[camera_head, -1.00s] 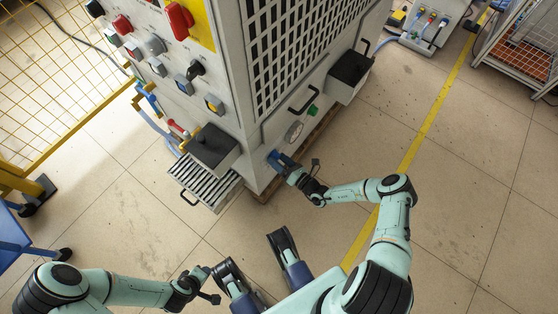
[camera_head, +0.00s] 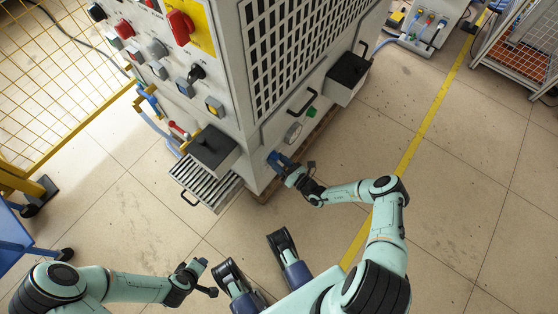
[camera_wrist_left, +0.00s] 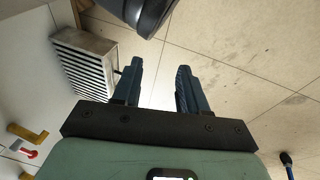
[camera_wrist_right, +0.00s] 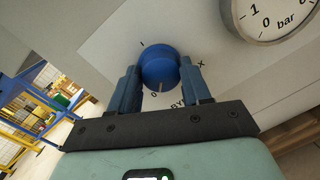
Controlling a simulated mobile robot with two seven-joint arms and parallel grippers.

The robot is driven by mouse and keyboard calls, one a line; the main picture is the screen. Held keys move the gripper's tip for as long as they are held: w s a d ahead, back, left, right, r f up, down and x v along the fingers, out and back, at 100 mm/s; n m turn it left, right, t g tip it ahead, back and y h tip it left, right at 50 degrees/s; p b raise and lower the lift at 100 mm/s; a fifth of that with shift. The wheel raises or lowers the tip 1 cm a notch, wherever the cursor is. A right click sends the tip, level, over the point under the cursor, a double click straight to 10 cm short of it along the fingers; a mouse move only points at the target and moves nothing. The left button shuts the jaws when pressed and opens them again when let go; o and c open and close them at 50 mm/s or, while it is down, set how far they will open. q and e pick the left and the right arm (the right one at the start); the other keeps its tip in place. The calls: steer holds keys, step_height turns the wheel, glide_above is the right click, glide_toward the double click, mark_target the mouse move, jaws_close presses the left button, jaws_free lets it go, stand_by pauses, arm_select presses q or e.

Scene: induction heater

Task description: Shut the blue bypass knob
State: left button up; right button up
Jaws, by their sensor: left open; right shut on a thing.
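The blue bypass knob (camera_wrist_right: 158,66) is on the grey cabinet's panel in the right wrist view. A short white mark shows on its lower edge, close to the printed 0; a printed I is at its upper left. My right gripper (camera_wrist_right: 161,76) is shut on the knob, one finger on each side. In the head view my right gripper (camera_head: 281,163) meets the cabinet low on its right face and mostly hides the knob. My left gripper (camera_head: 197,268) is open and empty above the floor; its two fingers stand apart in the left wrist view (camera_wrist_left: 160,80).
A round pressure gauge (camera_wrist_right: 276,12) is beside the knob. A slatted metal tray (camera_head: 205,184) and a black box (camera_head: 212,146) stick out from the cabinet (camera_head: 255,165). A yellow fence (camera_head: 60,90) stands at left. The floor (camera_head: 460,200) at right is clear.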

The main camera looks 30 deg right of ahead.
steer(key=o, duration=1.1)
steer(key=shift+c, duration=0.2)
arm_select(q)
steer(key=shift+g+h, duration=0.3)
steer(key=shift+g, duration=0.3)
steer(key=s+d+r+p, duration=0.2)
steer(key=s, duration=0.1)
steer(key=shift+s+r, duration=0.2)
steer(key=shift+r, duration=0.05)
arm_select(e)
steer(key=v, duration=1.3)
steer(key=shift+s, duration=0.2)
arm_select(q)
steer(key=shift+r, duration=0.1)
arm_select(e)
steer(key=shift+d, duration=0.1)
